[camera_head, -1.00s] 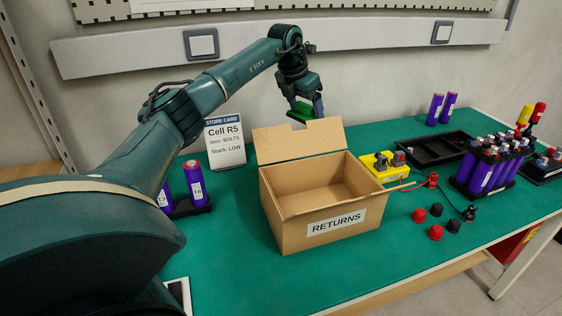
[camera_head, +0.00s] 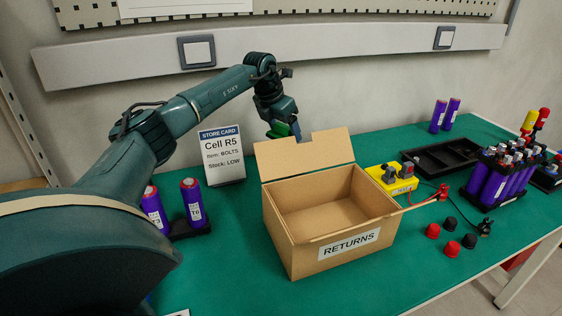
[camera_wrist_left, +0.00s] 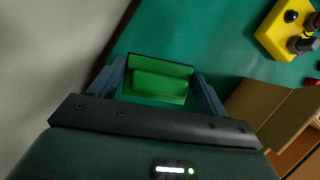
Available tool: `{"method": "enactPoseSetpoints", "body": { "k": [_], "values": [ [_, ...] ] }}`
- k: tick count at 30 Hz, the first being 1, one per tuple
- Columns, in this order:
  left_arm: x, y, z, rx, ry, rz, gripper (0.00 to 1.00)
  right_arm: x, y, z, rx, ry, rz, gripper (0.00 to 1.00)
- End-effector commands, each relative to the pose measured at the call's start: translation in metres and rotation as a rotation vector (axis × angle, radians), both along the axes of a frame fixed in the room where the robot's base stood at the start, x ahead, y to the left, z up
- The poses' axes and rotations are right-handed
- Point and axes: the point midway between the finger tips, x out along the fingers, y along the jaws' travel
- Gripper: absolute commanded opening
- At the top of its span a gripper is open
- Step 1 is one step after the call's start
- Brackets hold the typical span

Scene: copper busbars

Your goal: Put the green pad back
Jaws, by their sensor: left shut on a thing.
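The green pad (camera_wrist_left: 158,80) is between the two fingers of my left gripper (camera_wrist_left: 160,82) in the left wrist view, and the fingers are shut on it. In the head view my left gripper (camera_head: 285,130) is behind the open box, between the box's raised flap and the wall. Only a sliver of green shows there, low at the fingers. The lower fingertips are partly hidden by the box flap, so I cannot tell the pad's height above the mat. My right gripper is in neither view.
A cardboard RETURNS box (camera_head: 349,244) stands open in front. A store card (camera_head: 222,158) and purple cells (camera_head: 192,203) stand at left. A yellow tester (camera_head: 392,179), a black tray (camera_head: 447,155), a cell pack (camera_head: 497,180) and red and black caps (camera_head: 452,248) are at right.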

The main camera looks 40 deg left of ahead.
Motion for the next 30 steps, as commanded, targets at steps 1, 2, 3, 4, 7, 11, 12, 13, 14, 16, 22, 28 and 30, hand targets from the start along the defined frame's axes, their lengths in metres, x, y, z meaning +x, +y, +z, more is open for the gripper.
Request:
{"method": "enactPoseSetpoints", "body": {
  "k": [1,2,3,4,7,11,12,13,14,16,22,28,30],
  "values": [
    [-0.001,0.000,-0.014,0.001,0.007,0.000,0.55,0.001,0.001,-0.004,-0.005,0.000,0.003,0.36],
    [-0.001,0.000,-0.020,0.001,0.006,0.000,0.55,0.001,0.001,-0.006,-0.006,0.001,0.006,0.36],
    [-0.001,0.000,-0.028,0.001,0.007,0.000,0.55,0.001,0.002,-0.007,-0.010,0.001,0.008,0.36],
    [-0.001,0.000,-0.034,0.001,0.007,0.000,0.55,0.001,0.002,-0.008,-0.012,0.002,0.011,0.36],
    [-0.001,0.000,-0.048,0.000,0.005,0.000,0.55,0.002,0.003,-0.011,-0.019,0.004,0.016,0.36],
    [-0.001,0.000,-0.056,0.000,0.004,0.000,0.55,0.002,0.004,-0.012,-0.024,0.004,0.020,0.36],
    [-0.001,0.000,-0.059,0.000,0.004,0.000,0.55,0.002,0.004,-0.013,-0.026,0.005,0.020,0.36],
    [-0.001,0.000,-0.062,0.000,0.004,0.000,0.55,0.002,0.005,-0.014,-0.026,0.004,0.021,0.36],
    [-0.001,0.000,-0.066,0.000,0.004,0.000,0.55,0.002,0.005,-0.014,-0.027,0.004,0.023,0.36],
    [-0.001,0.000,-0.077,-0.001,0.006,0.001,0.55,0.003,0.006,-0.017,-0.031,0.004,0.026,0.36],
    [-0.001,0.000,-0.092,-0.001,0.003,0.001,0.55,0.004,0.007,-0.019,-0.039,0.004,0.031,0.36],
    [-0.001,0.000,-0.092,-0.001,0.003,0.000,0.55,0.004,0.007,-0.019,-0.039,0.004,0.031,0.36],
    [-0.001,0.000,-0.094,-0.001,0.003,0.000,0.55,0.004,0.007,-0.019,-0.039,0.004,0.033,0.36]
  ]
}}
